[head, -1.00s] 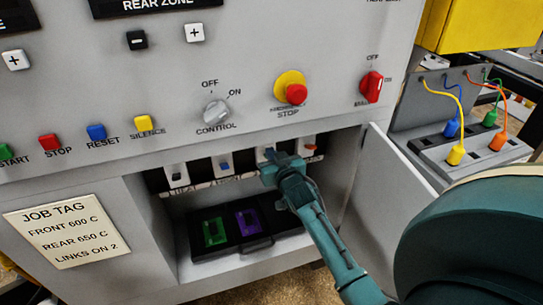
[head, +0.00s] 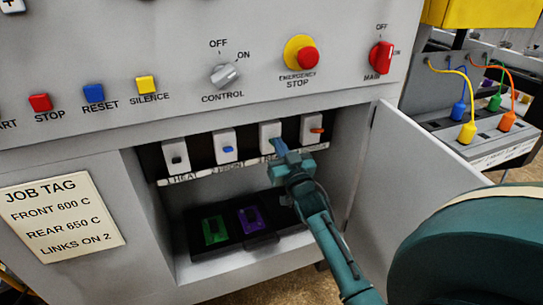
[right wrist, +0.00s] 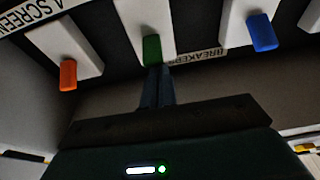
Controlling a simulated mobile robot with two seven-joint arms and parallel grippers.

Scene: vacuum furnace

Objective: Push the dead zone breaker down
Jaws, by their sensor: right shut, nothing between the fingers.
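A row of breakers sits in the open recess under the panel: one with a black toggle (head: 176,159), one with a blue toggle (head: 228,149), the third one (head: 268,131), and one with an orange toggle (head: 317,130). My right gripper (head: 279,147) is shut and empty, its tips at the lower part of the third breaker, hiding its toggle. The right wrist view shows that green toggle (right wrist: 152,49) right at the shut fingertips (right wrist: 157,72); whether they touch, I cannot tell. Orange and blue toggles flank it there. My left gripper is not in view.
An open door (head: 410,170) stands right of the recess, close to my right arm. Green and purple pieces lie in a black tray (head: 275,236) below the breakers. Above are the control knob (head: 225,76) and emergency stop (head: 309,57). A job tag (head: 60,220) hangs at left.

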